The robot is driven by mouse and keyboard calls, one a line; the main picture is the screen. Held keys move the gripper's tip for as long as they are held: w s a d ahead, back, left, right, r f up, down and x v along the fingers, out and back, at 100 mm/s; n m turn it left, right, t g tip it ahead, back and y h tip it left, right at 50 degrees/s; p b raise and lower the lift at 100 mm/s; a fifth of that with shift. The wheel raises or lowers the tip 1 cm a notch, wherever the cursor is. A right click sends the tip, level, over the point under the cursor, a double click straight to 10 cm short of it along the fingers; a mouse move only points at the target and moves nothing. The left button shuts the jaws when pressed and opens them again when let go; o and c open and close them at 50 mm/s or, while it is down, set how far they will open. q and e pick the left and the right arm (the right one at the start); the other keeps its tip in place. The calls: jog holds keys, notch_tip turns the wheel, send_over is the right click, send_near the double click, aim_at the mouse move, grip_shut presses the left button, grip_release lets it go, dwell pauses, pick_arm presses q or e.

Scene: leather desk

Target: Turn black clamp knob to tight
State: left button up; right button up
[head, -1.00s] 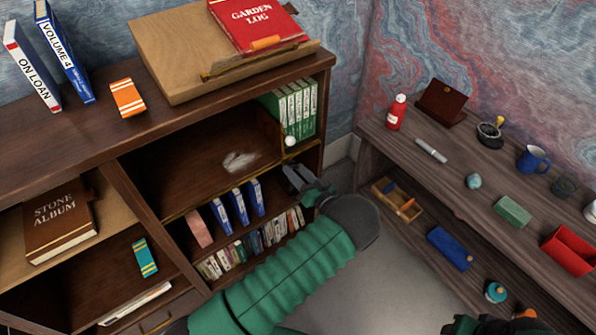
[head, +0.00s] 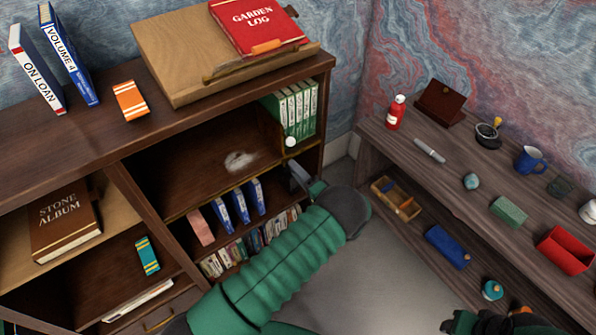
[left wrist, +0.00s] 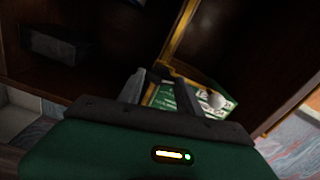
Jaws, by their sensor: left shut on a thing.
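My left gripper (head: 298,176) is at the front edge of the bookcase's middle shelf, just below the green books (head: 293,108) and the white ball knob (head: 290,141). Its jaws are shut on a small dark thing at the brass-edged rail, which fits the black clamp knob but is mostly hidden by the fingers. In the left wrist view the gripper (left wrist: 155,82) reaches toward the brass strip (left wrist: 180,32), with the green books and the white ball (left wrist: 216,101) just beyond. The knob's turn position cannot be read. What seems to be my right gripper (head: 500,322) is cut off at the lower right.
A side bench (head: 455,150) at right holds a red bottle, a mug and other small things.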

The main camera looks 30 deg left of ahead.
pick_arm(q)
jog(key=shift+a+m, duration=0.1)
jog(key=shift+m, duration=0.7)
jog(key=o, duration=1.4)
jog(key=shift+a+f, duration=0.15)
jog(key=v, duration=1.7)
jog(key=shift+w+p, duration=0.15)
jog(key=shift+p, duration=0.15)
